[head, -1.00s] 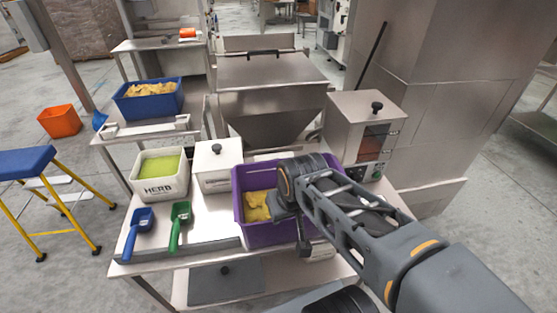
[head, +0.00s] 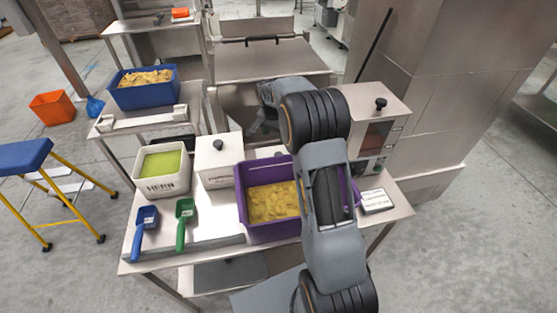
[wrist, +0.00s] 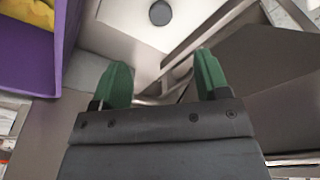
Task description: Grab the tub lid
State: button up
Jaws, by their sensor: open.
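A white tub (head: 220,176) stands on the steel table between the herb bin and the purple tub. Its white lid (head: 232,153) has a black knob (head: 218,145) on top. In the wrist view the knob (wrist: 160,13) shows at the top middle, on the pale lid (wrist: 137,22). My gripper (head: 259,126) is behind and right of the white tub in the head view, partly hidden by my arm. In the wrist view my gripper (wrist: 161,64) has its green fingers spread with nothing between them, short of the knob.
A purple tub (head: 270,234) of yellow pieces stands right of the white tub. A herb bin (head: 163,187) stands left, with a blue scoop (head: 145,228) and a green scoop (head: 183,222) in front. The steel hopper (head: 270,62) is close behind my gripper.

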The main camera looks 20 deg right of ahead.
jog(key=p, duration=0.1)
send_near(278, 155)
jog(key=f, duration=0.5)
jog(key=shift+w+d, duration=0.35)
jog(key=shift+d, duration=0.05)
jog(key=shift+w+d+f+p, duration=0.15)
jog(key=shift+f+p, duration=0.35)
jog(key=shift+f, duration=0.9)
jog(key=shift+w+d+f+p, duration=0.1)
jog(key=shift+d+f+p, duration=0.25)
jog(key=shift+f, duration=1.05)
jog(key=shift+a, duration=0.1)
jog(key=c, duration=1)
